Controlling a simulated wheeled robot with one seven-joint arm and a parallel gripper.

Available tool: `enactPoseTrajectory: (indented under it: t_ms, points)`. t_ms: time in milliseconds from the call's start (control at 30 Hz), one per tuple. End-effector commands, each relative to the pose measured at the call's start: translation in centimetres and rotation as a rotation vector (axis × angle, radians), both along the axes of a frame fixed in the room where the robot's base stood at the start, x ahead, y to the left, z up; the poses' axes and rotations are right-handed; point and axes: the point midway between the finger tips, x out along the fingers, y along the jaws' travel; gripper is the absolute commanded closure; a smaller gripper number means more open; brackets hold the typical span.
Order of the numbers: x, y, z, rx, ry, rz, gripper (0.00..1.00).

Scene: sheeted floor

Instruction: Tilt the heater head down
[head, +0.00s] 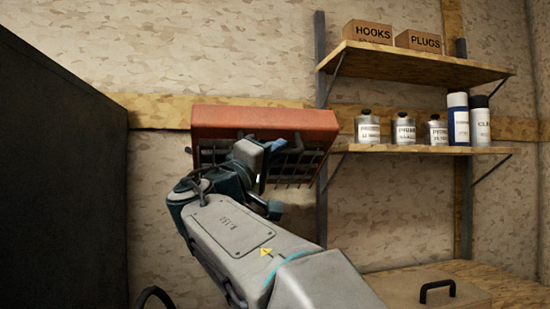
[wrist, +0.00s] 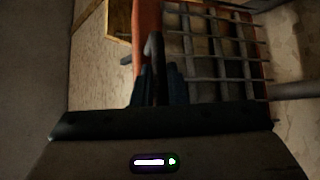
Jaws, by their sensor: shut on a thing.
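The heater head (head: 262,122) is a red-orange box on the wall, with a dark wire grille (head: 208,157) on its underside, seen from below. In the wrist view the red rim (wrist: 146,25) and the grille (wrist: 215,52) fill the upper right. A dark bent handle (wrist: 153,50) stands at the near edge of the head. My gripper (head: 277,147) is at the front of the head, and its dark fingers (wrist: 155,85) are shut on the handle. My arm hides the middle of the grille in the head view.
On the right, a wooden shelf (head: 420,66) holds boxes marked HOOKS and PLUGS. A lower shelf (head: 430,149) holds several tins and cans. A wooden box (head: 424,292) with a black handle sits at bottom right. A dark panel (head: 62,170) stands on the left.

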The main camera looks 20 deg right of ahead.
Motion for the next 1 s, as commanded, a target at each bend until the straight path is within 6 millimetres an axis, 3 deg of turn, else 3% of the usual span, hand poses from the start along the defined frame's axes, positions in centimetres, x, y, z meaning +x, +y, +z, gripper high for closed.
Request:
enactPoseTrajectory:
  t_ms: [500, 533, 600, 1000]
  points:
    - [0.20, 0.05, -0.46, 0.001, 0.007, 0.002, 1.00]
    - [0.21, 0.05, -0.47, 0.001, 0.007, 0.002, 0.85]
    - [0.20, 0.05, -0.46, 0.001, 0.007, 0.002, 0.66]
    - [-0.26, 0.60, -0.60, 0.000, 0.004, 0.002, 0.66]
